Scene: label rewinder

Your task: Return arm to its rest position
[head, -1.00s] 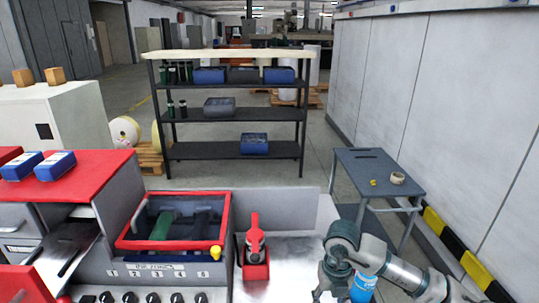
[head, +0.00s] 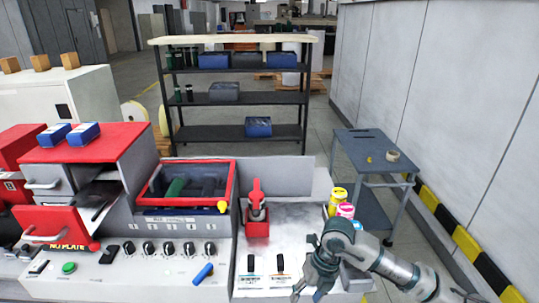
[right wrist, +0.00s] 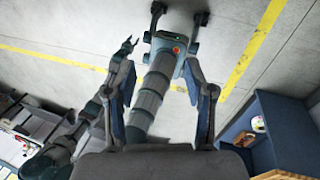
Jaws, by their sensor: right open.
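My right arm (head: 408,275) comes in from the lower right in the head view. Its elbow is bent, and its open, empty right gripper (head: 312,281) hangs near the front right of the machine panel. In the right wrist view the two fingers of the right gripper (right wrist: 160,95) stand wide apart with nothing held between them. Beyond them shows a grey body with an orange button, probably mine. A small claw (right wrist: 126,47) shows at left, perhaps my left gripper; its state is unclear. The left arm is not in the head view.
The grey label rewinder has a red-framed window (head: 186,187), a red lever (head: 257,212) and several knobs. Yellow, pink and blue cans (head: 345,210) stand behind my right arm. A side table (head: 365,150) and a shelf (head: 235,132) stand beyond, with open floor between.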

